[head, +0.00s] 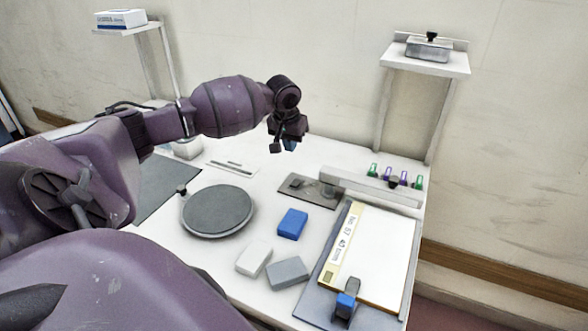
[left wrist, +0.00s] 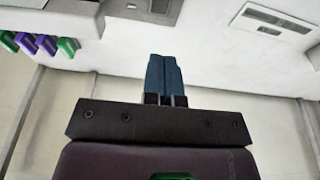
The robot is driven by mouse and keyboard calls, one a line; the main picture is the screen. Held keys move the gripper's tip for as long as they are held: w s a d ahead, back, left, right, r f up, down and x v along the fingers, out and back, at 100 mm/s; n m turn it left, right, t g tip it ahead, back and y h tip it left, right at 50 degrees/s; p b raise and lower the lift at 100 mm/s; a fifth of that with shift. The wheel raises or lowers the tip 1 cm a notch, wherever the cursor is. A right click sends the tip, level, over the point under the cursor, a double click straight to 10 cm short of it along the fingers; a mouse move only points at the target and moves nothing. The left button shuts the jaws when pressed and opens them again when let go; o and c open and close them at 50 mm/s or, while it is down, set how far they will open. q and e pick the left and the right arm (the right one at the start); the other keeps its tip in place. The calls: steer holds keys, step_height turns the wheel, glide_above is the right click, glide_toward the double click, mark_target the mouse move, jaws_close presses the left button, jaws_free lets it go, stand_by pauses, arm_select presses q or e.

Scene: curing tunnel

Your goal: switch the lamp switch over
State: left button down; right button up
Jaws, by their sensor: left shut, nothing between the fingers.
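My left gripper (head: 290,144) hangs in the air above the back of the white table. Its blue fingers are together in the left wrist view (left wrist: 165,78), with nothing between them. No part is clearly marked as the lamp switch. A dark grey plate (head: 292,186) with small fittings lies in front of and below the gripper; its edge shows at the top of the left wrist view (left wrist: 150,10). A white slotted panel (head: 231,167) lies left of the gripper; it is at upper right in the left wrist view (left wrist: 268,20). My right gripper is not in view.
A round grey disc (head: 217,210), a blue block (head: 292,224), a white block (head: 254,259) and a grey block (head: 287,273) lie on the table. A clipboard (head: 388,250) is at right. Coloured clips (head: 404,178) stand behind a raised bar. A shelf (head: 425,63) stands at back right.

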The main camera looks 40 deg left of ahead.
mark_target(294, 184)
arm_select(q)
steer(key=x, duration=0.4)
steer(key=b+x, duration=0.1)
steer(key=x, duration=0.7)
steer(key=shift+s+d+f+b, duration=0.1)
steer(key=shift+s+f+b, duration=0.2)
steer(key=shift+s+f, duration=0.15)
steer(key=shift+f, duration=0.5)
